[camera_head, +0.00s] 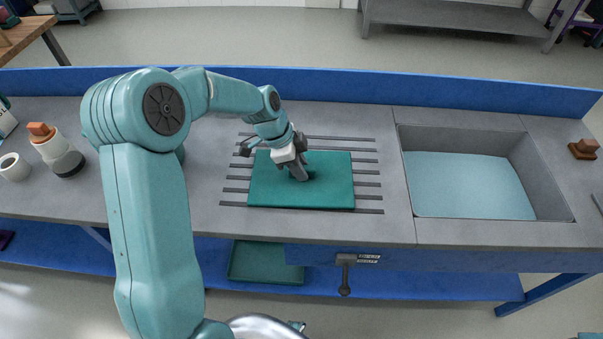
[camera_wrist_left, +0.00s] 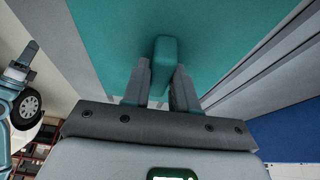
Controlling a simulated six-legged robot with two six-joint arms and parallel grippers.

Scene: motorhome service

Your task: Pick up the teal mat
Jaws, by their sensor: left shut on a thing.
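The teal mat (camera_head: 330,180) lies flat over the dark slots of the grey counter, left of the sink. My left gripper (camera_head: 299,174) reaches down onto the mat, left of its middle. In the left wrist view, the teal mat (camera_wrist_left: 215,35) fills the upper middle, and a raised teal grip (camera_wrist_left: 164,62) stands between the fingers of the left gripper (camera_wrist_left: 160,85). The fingers are shut on this grip. In the head view the gripper hides the grip. My right gripper is not in view.
A sink (camera_head: 470,185) with a pale blue bottom is right of the mat. A bottle with an orange-brown top (camera_head: 57,150) and a white cup (camera_head: 14,167) stand at the counter's left. A teal tray (camera_head: 266,262) sits on the blue shelf below. A blue ledge (camera_head: 400,90) runs along the back.

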